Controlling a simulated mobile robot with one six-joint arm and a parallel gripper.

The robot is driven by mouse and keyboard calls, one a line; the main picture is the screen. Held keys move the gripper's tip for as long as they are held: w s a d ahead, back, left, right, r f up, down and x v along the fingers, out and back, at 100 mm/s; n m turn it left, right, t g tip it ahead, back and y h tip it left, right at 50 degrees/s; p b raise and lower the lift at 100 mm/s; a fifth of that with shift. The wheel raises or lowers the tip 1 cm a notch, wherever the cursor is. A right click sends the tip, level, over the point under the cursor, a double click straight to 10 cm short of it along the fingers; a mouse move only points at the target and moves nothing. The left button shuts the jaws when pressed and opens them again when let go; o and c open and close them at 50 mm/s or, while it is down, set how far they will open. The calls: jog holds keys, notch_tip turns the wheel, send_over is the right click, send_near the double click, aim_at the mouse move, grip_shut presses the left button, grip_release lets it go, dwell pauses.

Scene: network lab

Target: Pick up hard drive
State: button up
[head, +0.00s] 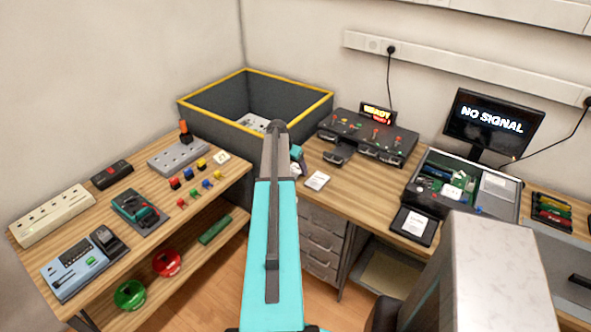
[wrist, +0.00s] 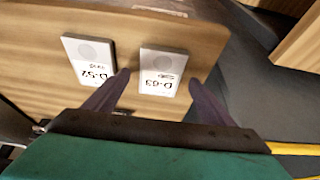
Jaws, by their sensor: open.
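Two flat pale hard drives lie side by side on the wooden desk in the wrist view. One is marked D-52 (wrist: 90,60) and the other D-63 (wrist: 162,72). Their labels appear upside down there. My gripper (wrist: 158,82) is open and empty, its dark fingers reaching to either side of the D-63 drive. I cannot tell how high the fingertips are above it. In the head view, one pale drive (head: 317,180) shows on the desk just right of my gripper's teal end (head: 297,156). My arm hides part of the desk beside it.
A yellow-rimmed grey bin (head: 300,88) stands behind my arm. A black dock unit (head: 368,137) and an open computer case (head: 496,189) sit farther right on the desk. A left bench (head: 95,222) holds power strips and tools.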

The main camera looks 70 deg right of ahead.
jog(key=shift+d+f, duration=0.2)
jog(key=shift+f, duration=0.35)
jog(key=shift+c, duration=0.3)
jog(key=c, duration=1.4)
jog(key=shift+o, duration=0.2)
jog(key=shift+r, duration=0.15)
jog(key=shift+r+b, duration=0.85)
jog(key=shift+r, duration=0.5)
jog(key=shift+s+a+r, duration=0.1)
jog(key=shift+a+r, duration=0.1)
jog(key=shift+r, duration=0.1)
jog(key=s+a+r+b, duration=0.1)
jog(key=s+a+b, duration=0.2)
jog(key=a, duration=1.2)
jog(key=shift+a+r+b, duration=0.15)
jog(key=shift+r+b, duration=0.1)
jog(key=shift+b, duration=0.7)
